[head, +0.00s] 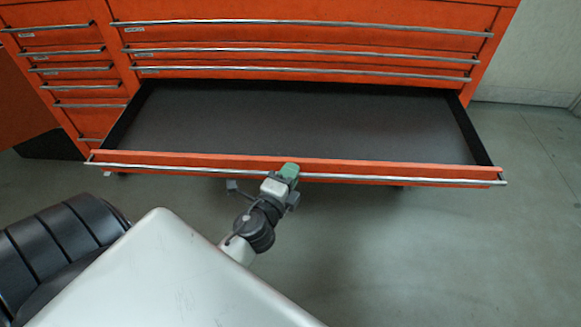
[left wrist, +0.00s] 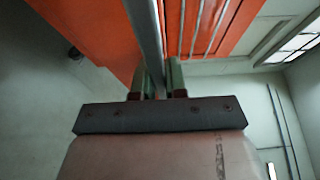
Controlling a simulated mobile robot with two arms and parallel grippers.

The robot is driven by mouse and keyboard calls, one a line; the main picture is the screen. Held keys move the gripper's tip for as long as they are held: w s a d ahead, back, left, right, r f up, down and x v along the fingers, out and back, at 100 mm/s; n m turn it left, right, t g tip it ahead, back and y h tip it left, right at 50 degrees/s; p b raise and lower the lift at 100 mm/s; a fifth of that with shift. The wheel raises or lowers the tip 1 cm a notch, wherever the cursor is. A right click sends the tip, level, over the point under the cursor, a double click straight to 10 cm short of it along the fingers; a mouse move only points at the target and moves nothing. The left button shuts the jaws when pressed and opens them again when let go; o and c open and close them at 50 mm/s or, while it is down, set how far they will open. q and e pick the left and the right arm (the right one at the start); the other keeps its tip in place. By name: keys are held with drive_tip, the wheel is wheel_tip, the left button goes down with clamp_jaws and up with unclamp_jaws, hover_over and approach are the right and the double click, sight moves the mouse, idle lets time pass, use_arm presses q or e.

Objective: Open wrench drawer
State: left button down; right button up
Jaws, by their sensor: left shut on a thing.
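An orange tool cabinet (head: 300,12) stands at the back. Its wide lower drawer (head: 290,125) is pulled far out, with a dark bare inside and no wrench visible in it. A silver bar handle (head: 400,180) runs along the drawer front; it also shows in the left wrist view (left wrist: 145,35). My left gripper (head: 288,174) is at the middle of the drawer front, its green-tipped fingers shut on the handle. In the left wrist view the left gripper (left wrist: 159,78) has one finger on each side of the bar. My right gripper is not in view.
Several other drawers with silver handles (head: 300,52) above the open one are closed, as are the narrow drawers (head: 75,70) at the left. A black ribbed padded object (head: 55,245) is at the lower left. The grey floor (head: 470,260) is clear at the right.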

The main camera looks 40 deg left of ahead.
use_arm(q)
drive_tip(key=shift+s+d, duration=0.1)
drive_tip(key=shift+s, duration=0.05)
drive_tip(key=c, duration=1.2)
unclamp_jaws()
drive_tip(key=shift+o, duration=0.2)
drive_tip(key=s+d+b, duration=0.1)
drive_tip(key=s+b, duration=0.1)
drive_tip(key=s, duration=0.8)
drive_tip(key=shift+s+d+b, duration=0.3)
drive_tip(key=shift+b, duration=0.1)
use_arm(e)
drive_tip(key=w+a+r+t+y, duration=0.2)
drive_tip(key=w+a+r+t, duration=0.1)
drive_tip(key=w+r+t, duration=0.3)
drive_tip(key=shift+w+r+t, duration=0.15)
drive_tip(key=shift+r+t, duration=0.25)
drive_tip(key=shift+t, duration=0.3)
